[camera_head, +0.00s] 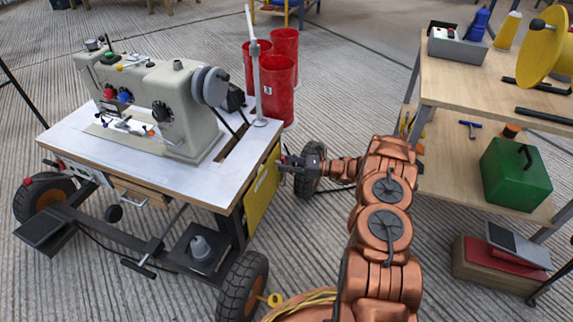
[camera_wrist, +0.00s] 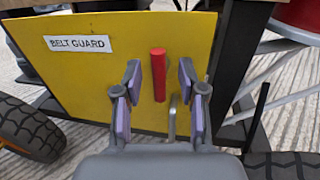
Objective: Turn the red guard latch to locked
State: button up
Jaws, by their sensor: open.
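The red guard latch (camera_wrist: 158,74) is an upright red bar on the yellow belt guard panel (camera_wrist: 70,75) in the wrist view. A white label reading BELT GUARD (camera_wrist: 78,44) is at the panel's upper left. My gripper (camera_wrist: 160,85) is open, with one purple-padded finger on each side of the latch. I cannot tell whether the fingers touch it. A grey bent metal piece (camera_wrist: 172,115) shows just below and right of the latch. In the head view, my gripper (camera_head: 287,162) is at the yellow panel (camera_head: 262,190) on the sewing table's right end, and the latch is mostly hidden there.
The sewing machine (camera_head: 165,100) stands on the wheeled table (camera_head: 70,128). Red bins (camera_head: 280,85) stand behind it. A wooden shelf bench (camera_head: 450,85) with a green box (camera_head: 515,172) is at the right. A black tyre (camera_wrist: 28,128) shows at the panel's left.

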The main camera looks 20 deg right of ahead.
grip_shut()
jog(key=shift+a+n, duration=0.1)
jog(key=shift+n, duration=0.2)
dwell(0.3)
jog(key=n+h+b, duration=0.1)
jog(key=n+b, duration=0.1)
jog(key=n, duration=0.3)
jog(key=n+h+b, duration=0.1)
jog(key=n+b, duration=0.2)
jog(key=n, duration=0.2)
jog(key=n+t+h+b, duration=0.1)
jog(key=n+b, duration=0.1)
jog(key=n, duration=0.3)
jog(key=shift+s+a+f+h+b, duration=0.15)
jog(key=shift+s+a+h+b, duration=0.15)
jog(key=shift+h, duration=0.1)
jog(key=shift+d, duration=0.1)
dwell(0.4)
